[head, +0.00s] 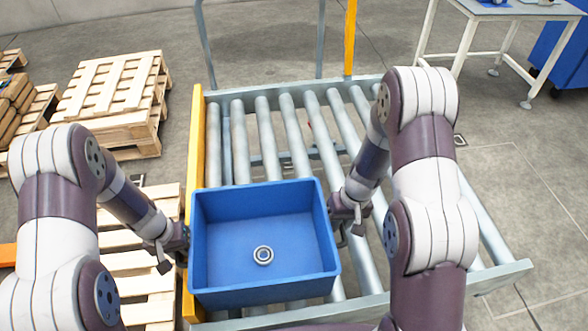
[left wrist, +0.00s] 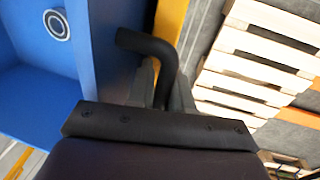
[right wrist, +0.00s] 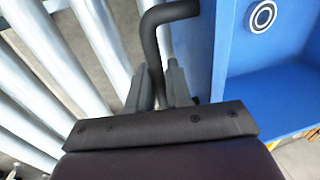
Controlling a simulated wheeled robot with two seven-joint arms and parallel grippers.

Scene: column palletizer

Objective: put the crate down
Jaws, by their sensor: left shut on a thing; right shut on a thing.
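A blue open crate (head: 262,290) is between my two arms, over the near left part of the roller conveyor (head: 292,140). A grey ring-shaped part (head: 263,255) lies on its floor. My left gripper (head: 181,243) is at the crate's left side, shut on a black bent handle (left wrist: 150,45) that shows in the left wrist view. My right gripper (head: 340,222) is at the crate's right side, shut on the other black handle (right wrist: 155,40). The crate looks about level. I cannot tell whether its underside touches the rollers.
A yellow rail (head: 197,130) edges the conveyor's left side, close to the crate. Wooden pallets (head: 115,95) stand to the left. Bare rollers lie behind and right of the crate. A table (head: 500,12) and blue bin (head: 560,50) are far right.

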